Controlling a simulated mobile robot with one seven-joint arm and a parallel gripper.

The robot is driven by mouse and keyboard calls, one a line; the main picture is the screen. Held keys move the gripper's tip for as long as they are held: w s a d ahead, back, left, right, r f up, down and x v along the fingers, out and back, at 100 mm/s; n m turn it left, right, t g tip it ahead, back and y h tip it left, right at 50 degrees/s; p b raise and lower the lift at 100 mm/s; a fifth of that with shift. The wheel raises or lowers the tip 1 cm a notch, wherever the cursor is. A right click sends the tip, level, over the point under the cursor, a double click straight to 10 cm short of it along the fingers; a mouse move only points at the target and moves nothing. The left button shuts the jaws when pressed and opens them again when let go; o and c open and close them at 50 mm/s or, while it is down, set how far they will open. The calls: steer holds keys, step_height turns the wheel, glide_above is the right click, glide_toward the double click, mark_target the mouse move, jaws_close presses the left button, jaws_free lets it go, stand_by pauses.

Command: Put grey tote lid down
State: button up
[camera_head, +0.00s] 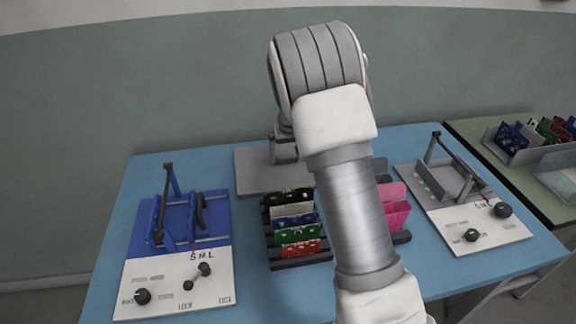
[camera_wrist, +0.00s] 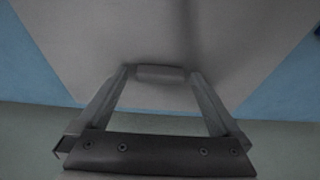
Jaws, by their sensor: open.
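The grey tote lid (camera_head: 252,172) lies flat at the back middle of the blue table, partly hidden by my arm in the head view. In the wrist view the lid (camera_wrist: 100,45) fills most of the upper picture, with a small raised handle-like part (camera_wrist: 160,73) at its middle. My gripper (camera_wrist: 160,85) is open, its two fingers on either side of that raised part. In the head view my gripper (camera_head: 285,150) is over the lid and mostly hidden by my wrist. I cannot tell whether the fingers touch the lid.
A rack of coloured cards (camera_head: 292,228) stands in front of the lid. A blue fixture (camera_head: 190,218) with a knob panel is on the left; a grey fixture (camera_head: 450,180) is on the right. A green table (camera_head: 500,165) with trays adjoins at right. The wall is close behind.

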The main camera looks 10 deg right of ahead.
steer(key=shift+r, duration=0.15)
jaws_close()
